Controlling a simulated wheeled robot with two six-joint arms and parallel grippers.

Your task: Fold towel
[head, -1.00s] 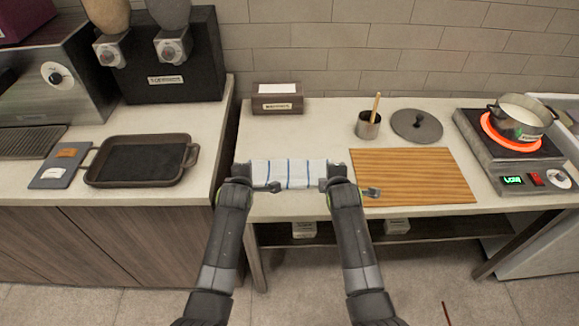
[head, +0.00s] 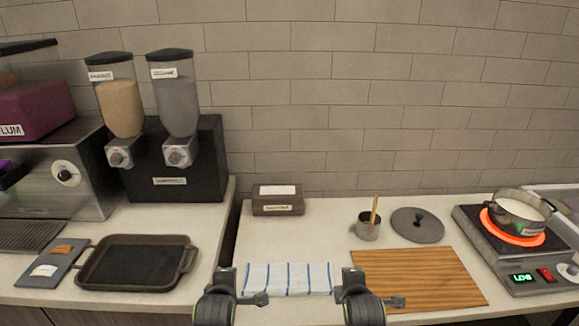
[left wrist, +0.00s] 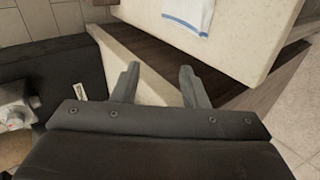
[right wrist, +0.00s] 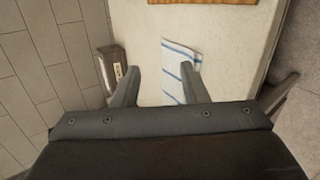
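The towel (head: 288,279), white with blue stripes, lies flat near the front of the counter. Its front edge is close to the bottom of the head view. My left gripper (head: 243,296) is just left of the towel, and my right gripper (head: 372,298) just right of it. In the left wrist view the fingers (left wrist: 158,75) are apart with nothing between them; a towel corner (left wrist: 187,12) shows beyond. In the right wrist view the fingers (right wrist: 160,78) are also apart, with the towel (right wrist: 178,72) showing past and below the tips. I cannot tell whether either gripper touches the towel.
A wooden board (head: 425,277) lies right of the towel. A pot (head: 519,211) sits on a glowing burner. A lid (head: 417,225), a metal cup (head: 367,230) and a small box (head: 278,203) stand behind. A dark tray (head: 138,262) is on the left counter, across a gap.

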